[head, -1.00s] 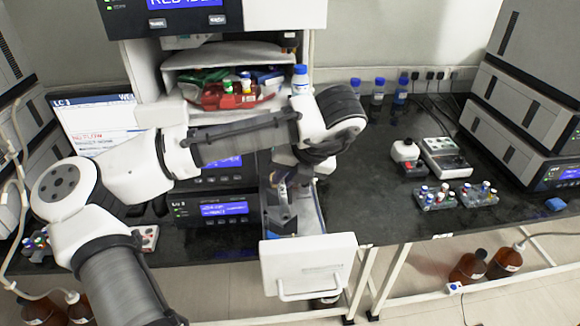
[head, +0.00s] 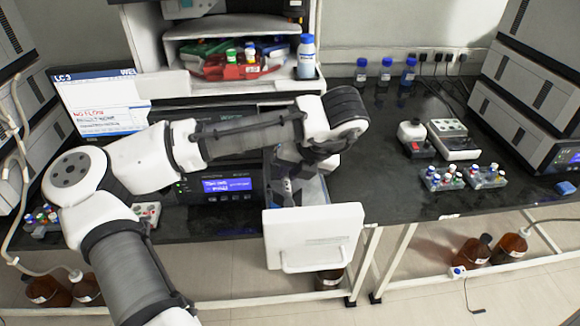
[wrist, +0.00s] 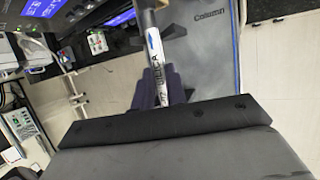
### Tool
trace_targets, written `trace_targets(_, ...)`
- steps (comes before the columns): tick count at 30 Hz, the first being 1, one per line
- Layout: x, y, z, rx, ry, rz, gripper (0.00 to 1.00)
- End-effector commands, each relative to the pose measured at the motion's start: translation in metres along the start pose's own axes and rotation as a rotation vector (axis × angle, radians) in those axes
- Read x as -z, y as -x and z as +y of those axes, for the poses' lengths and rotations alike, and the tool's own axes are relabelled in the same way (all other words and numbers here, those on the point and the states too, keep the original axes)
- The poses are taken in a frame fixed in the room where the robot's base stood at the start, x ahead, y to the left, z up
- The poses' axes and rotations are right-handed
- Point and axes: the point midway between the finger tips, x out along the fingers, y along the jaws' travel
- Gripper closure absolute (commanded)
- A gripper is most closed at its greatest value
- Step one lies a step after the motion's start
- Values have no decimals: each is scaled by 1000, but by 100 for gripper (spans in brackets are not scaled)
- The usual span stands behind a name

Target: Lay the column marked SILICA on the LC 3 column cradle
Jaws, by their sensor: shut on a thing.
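The column marked SILICA (wrist: 156,62) is a slim pale metal tube with a printed label and a blue arrow in the wrist view. My gripper (wrist: 160,92) is shut on it, and the dark fingers partly hide its lower end. In the head view my gripper (head: 287,188) is at the open white drawer (head: 313,240), behind its front panel; the column cannot be made out there. The LC 3 screen (head: 98,100) stands at the left, beside a module with a lit blue display (head: 226,186). I cannot pick out the LC 3 column cradle.
Blue-capped bottles (head: 385,74) and vial racks (head: 458,177) stand on the right bench. The black bench right of the drawer is largely clear.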

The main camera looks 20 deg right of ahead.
Motion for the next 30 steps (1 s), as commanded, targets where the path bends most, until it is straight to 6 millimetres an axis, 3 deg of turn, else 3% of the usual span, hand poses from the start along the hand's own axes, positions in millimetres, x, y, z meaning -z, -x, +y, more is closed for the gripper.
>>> trace_targets(14, 0, -1, 0, -1, 0, 0, 100)
trace_targets(15, 0, -1, 0, -1, 0, -1, 81)
trace_targets(20, 0, -1, 0, -1, 0, 0, 61)
trace_targets(30, 0, 2, -1, 0, 0, 0, 61)
